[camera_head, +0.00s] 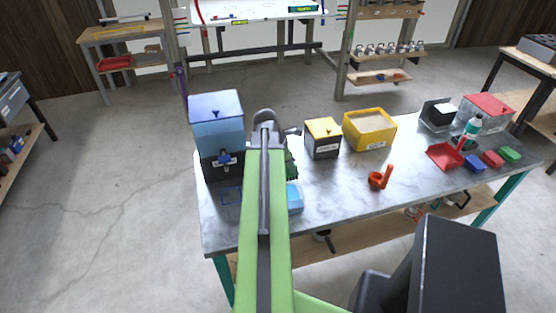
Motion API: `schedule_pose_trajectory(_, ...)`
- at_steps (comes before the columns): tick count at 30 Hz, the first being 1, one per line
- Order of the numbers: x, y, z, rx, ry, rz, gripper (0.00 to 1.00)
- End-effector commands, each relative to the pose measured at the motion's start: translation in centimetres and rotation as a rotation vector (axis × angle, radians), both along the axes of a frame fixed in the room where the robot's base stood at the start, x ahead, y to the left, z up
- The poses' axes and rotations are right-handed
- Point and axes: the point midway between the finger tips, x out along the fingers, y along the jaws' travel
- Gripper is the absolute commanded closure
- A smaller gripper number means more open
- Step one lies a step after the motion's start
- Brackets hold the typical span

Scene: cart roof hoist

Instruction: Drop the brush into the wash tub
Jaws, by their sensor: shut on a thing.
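My green arm reaches from the bottom of the head view over the grey worktable, and my gripper (268,128) is at its far end, mostly hidden by the arm. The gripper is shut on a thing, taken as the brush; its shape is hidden. A dark green piece shows just right of the arm, and I cannot tell whether it belongs to the brush. A light blue container (295,198), perhaps the wash tub, stands on the table, partly covered by the arm. My gripper appears beyond it in the picture.
A tall blue-topped box (217,122) stands close left of the arm. A yellow-topped box (323,138) and an open yellow bin (369,129) stand to the right. An orange holder (380,178) stands nearer the front. A red tray (445,156) and small blocks lie farther right.

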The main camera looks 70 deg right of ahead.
Motion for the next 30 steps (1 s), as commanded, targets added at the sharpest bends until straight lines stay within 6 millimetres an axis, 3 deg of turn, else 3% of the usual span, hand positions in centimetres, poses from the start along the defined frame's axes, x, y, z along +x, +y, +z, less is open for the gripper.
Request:
schedule_pose_trajectory(5,0.0,0.0,-0.9,0.0,0.0,0.0,1.0)
schedule_pose_trajectory(17,0.1,0.0,-6.0,0.0,0.0,0.002,1.0)
schedule_pose_trajectory(26,0.2,0.1,-6.1,0.0,0.0,0.003,1.0)
schedule_pose_trajectory(27,0.2,0.1,-6.1,0.0,0.0,0.004,0.74)
schedule_pose_trajectory(30,0.2,0.1,-6.1,0.0,0.0,0.004,0.61)
